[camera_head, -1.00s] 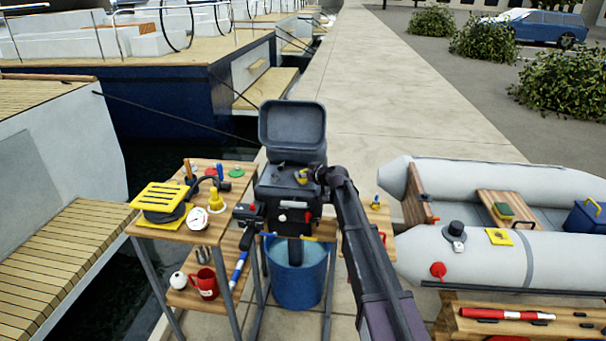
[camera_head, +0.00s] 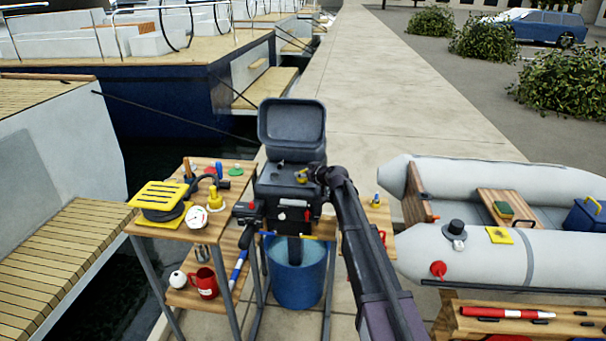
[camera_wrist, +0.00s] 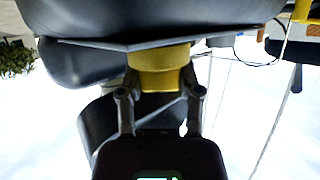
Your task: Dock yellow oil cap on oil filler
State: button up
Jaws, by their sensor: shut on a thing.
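The yellow oil cap (camera_wrist: 158,72) is between the two fingers of my gripper (camera_wrist: 160,98) in the wrist view. My gripper is shut on it. The cap's far face meets or nearly meets a grey flat surface of the outboard motor; I cannot tell whether they touch. In the head view the cap (camera_head: 302,176) shows small and yellow at the top of the dark outboard motor (camera_head: 285,195), beside my gripper (camera_head: 308,174). The motor's cowl (camera_head: 291,125) stands tilted open behind it. The oil filler itself is hidden or too small to make out.
A wooden side table (camera_head: 180,228) at left holds a yellow-slatted item (camera_head: 158,196), a gauge (camera_head: 197,217) and a yellow fitting (camera_head: 214,196). A blue bucket (camera_head: 298,280) stands under the motor. A grey inflatable dinghy (camera_head: 380,235) lies at right. The dock beyond is clear.

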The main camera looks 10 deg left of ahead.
jog(key=shift+f+b, duration=0.3)
jog(key=shift+f, duration=0.05)
jog(key=o, duration=0.6)
jog(key=shift+o, duration=0.2)
jog(key=p+v, duration=0.4)
jog(key=v, duration=0.7)
dwell(0.8)
jog(key=shift+r, duration=0.1)
dwell(0.5)
jog(key=s+d+f+m+g+h+p, duration=0.2)
jog(key=s+d, duration=0.4)
jog(key=s, duration=0.5)
jog(key=s+d+f+m+g+h+p, duration=0.2)
jog(key=s+d, duration=0.5)
jog(key=s, duration=0.4)
jog(key=s+d+f+m+g+h+p, duration=0.1)
jog(key=s+d+m+g+h, duration=0.3)
jog(key=s, duration=0.8)
jog(key=d+f+g+h, duration=0.1)
jog(key=d+g, duration=0.1)
jog(key=d, duration=0.1)
jog(key=shift+m+p, duration=0.3)
jog(key=shift+p, duration=0.1)
jog(key=shift+s+d, duration=0.1)
jog(key=shift+d, duration=0.05)
